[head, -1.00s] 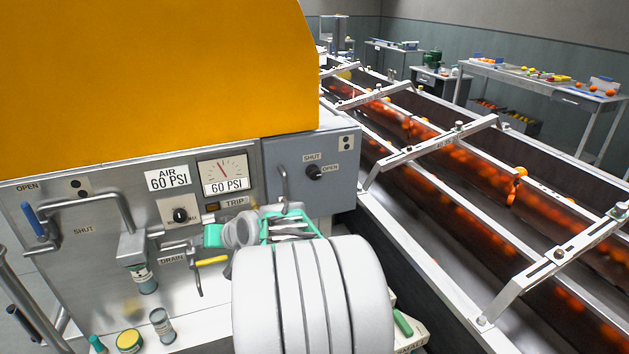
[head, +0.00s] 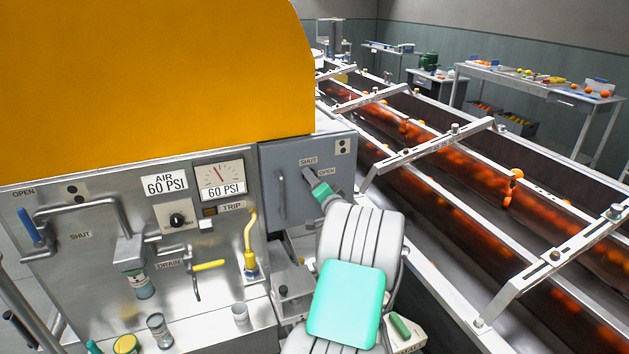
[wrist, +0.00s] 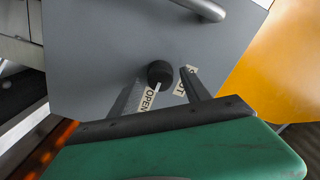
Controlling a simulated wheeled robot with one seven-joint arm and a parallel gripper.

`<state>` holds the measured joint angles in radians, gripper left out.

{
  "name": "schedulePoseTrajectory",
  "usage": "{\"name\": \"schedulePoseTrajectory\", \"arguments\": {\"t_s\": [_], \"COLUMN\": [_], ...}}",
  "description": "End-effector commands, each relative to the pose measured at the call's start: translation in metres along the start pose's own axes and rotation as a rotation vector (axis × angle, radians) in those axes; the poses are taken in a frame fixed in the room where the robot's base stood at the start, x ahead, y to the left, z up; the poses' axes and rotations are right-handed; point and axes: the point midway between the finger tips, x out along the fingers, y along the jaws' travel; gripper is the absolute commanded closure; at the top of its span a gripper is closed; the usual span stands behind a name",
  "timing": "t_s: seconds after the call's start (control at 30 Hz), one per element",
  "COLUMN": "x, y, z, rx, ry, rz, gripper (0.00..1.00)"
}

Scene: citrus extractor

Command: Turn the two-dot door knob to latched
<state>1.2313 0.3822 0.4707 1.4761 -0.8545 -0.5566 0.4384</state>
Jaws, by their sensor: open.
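The grey door (head: 280,203) at the cabinet's right end bears a plate with two dots (head: 343,146), a SHUT label (head: 308,161) and an OPEN label (head: 327,171). Its round black knob (wrist: 160,73) shows in the wrist view; its white pointer mark points towards the OPEN label (wrist: 148,100). My gripper (head: 310,175) is at the door and hides the knob in the head view. In the wrist view my gripper (wrist: 163,76) is open, with one finger on each side of the knob. I cannot tell whether the fingers touch it.
A grey bar handle (head: 282,193) stands left of the knob on the door. Left are a blue-gripped lever (head: 30,225), a pressure gauge (head: 219,177), a yellow drain lever (head: 208,266) and a yellow upright handle (head: 249,240). A conveyor with oranges (head: 440,155) runs on the right.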

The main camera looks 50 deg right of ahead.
Motion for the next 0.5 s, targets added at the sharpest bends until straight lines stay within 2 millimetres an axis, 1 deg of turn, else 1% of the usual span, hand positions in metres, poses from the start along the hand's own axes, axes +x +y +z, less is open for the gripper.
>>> {"name": "schedulePoseTrajectory", "arguments": {"t_s": [0.17, 0.5], "x": [0.0001, -0.0001], "y": [0.0, -0.0001], "z": [0.0001, 0.0001], "rx": [0.0, -0.001], "ry": [0.0, 0.0], "rz": [0.0, 0.0], "gripper": [0.44, 0.71]}}
